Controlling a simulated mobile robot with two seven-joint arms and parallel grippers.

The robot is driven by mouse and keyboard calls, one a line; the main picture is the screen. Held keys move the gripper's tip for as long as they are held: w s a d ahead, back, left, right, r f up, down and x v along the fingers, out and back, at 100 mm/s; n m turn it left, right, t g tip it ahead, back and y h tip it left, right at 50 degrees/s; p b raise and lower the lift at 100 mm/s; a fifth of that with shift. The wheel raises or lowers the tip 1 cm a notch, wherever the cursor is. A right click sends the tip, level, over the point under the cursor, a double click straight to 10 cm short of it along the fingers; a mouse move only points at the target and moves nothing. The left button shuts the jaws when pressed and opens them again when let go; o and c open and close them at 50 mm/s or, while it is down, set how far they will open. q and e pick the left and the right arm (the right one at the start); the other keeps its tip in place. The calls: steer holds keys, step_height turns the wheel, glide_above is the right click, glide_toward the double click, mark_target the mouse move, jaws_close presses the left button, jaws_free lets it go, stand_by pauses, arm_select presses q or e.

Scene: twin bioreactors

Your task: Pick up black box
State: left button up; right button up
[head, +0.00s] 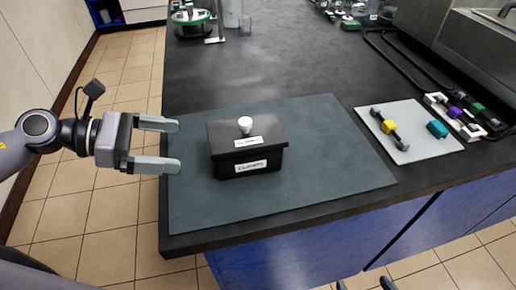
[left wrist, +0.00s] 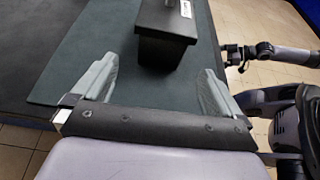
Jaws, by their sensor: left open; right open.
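The black box (head: 247,153) stands upright on the dark mat, with a lid, a white knob on top and white labels on its lid and front. It also shows at the top of the left wrist view (left wrist: 163,48). My left gripper (head: 178,145) is open and empty, just left of the box at the mat's left edge, its fingers pointing at the box without touching it. In the left wrist view the box is ahead of the fingers (left wrist: 160,65). My right gripper (head: 365,284) shows only as dark fingertips at the bottom edge, apart and empty, far from the box.
The dark mat (head: 330,150) lies on a black bench (head: 290,70). To the right, a pale board (head: 412,145) holds a yellow-banded part (head: 388,127) and a teal piece (head: 437,129). A rack with coloured pieces (head: 455,117) is beyond it. The mat around the box is clear.

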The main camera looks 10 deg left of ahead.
mark_target(226, 150)
arm_select(q)
steer(key=shift+w+d+f, duration=0.1)
steer(key=shift+w+d, duration=0.1)
steer(key=shift+d, duration=0.2)
steer(key=p+x, duration=0.2)
steer(key=x, duration=0.3)
steer(key=shift+w+d+f, duration=0.1)
steer(key=shift+d+f, duration=0.15)
steer(key=shift+d, duration=0.05)
steer(key=p+x, duration=0.1)
steer(key=x, duration=0.3)
steer(key=shift+d+p, duration=0.35)
steer(key=shift+p, duration=0.05)
steer(key=shift+d+f, duration=0.25)
steer(key=shift+d, duration=0.05)
steer(key=c, duration=0.9)
steer(key=shift+r, duration=0.15)
